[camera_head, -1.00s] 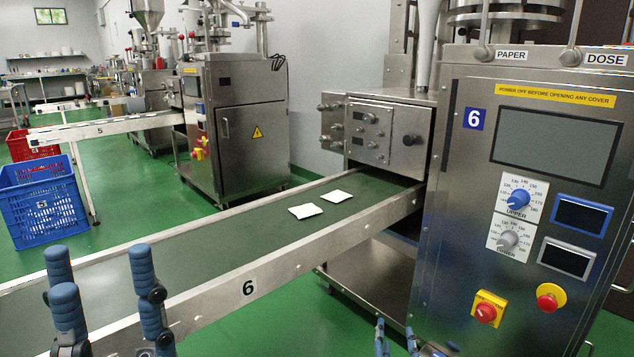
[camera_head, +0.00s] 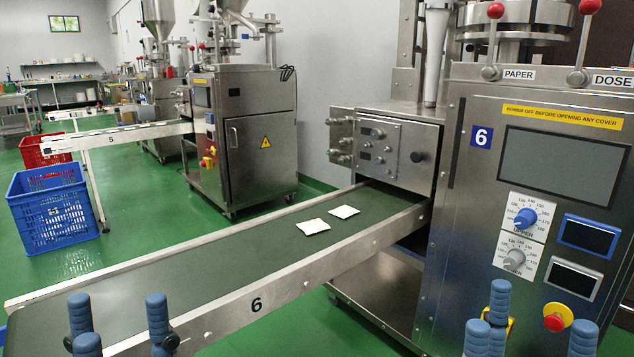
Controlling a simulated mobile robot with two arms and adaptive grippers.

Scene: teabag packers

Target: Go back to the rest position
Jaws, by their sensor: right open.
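My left gripper (camera_head: 120,320) shows at the bottom left of the head view, in front of the near end of the conveyor. Its blue ribbed fingers stand apart with nothing between them. My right gripper (camera_head: 536,325) shows at the bottom right, in front of the lower panel of packing machine 6 (camera_head: 470,235). Its blue fingers are apart and empty, and they partly cover the panel's lower left button. The lower parts of both grippers are cut off by the frame edge.
Conveyor 6 (camera_head: 150,283) runs from the machine to the lower left, with two white teabags (camera_head: 313,227) (camera_head: 343,211) lying on it. A blue crate (camera_head: 62,215) and a red crate (camera_head: 45,152) stand on the green floor. Another machine (camera_head: 262,140) stands behind.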

